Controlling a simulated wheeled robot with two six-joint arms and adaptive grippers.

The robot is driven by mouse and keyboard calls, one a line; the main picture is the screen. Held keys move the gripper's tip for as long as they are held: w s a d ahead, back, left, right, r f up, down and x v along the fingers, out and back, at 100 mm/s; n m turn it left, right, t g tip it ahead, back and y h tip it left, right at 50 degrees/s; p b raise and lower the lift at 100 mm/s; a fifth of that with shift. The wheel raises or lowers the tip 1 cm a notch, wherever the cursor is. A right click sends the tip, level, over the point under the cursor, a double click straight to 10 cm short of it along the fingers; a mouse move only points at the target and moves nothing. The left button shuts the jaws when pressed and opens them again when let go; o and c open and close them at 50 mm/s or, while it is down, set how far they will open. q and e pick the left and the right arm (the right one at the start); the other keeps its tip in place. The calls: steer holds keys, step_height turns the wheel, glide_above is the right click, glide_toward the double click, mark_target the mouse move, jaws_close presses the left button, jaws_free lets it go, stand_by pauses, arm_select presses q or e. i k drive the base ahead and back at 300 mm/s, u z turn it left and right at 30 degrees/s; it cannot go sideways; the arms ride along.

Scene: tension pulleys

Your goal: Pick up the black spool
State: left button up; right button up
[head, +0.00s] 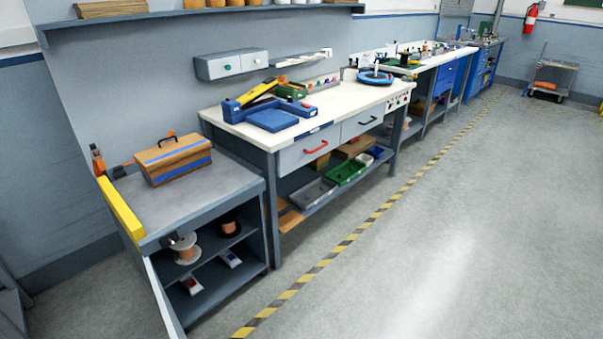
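The black spool (229,228) sits on the upper shelf inside the low grey bench at the left. It has dark flanges and copper-coloured winding, and it lies in the shade of the bench top. A white spool (186,249) with copper-coloured winding stands to its left, nearer the shelf's open end. The two spools are apart. Neither of my grippers shows in the head view.
A wooden box (173,158) with a blue stripe stands on the grey bench top (220,190). Small packets (192,286) lie on the lower shelf. A white-topped workbench (345,107) adjoins on the right. Open floor (430,250) lies in front, crossed by a yellow-black line (325,260).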

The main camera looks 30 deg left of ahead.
mark_target(228, 226)
steer(key=u, duration=0.2)
steer(key=i, duration=1.65)
steer(key=u, duration=1.1)
steer(key=i, duration=1.3)
steer(key=u, duration=0.7)
steer(key=i, duration=0.5)
steer(key=z, duration=0.15)
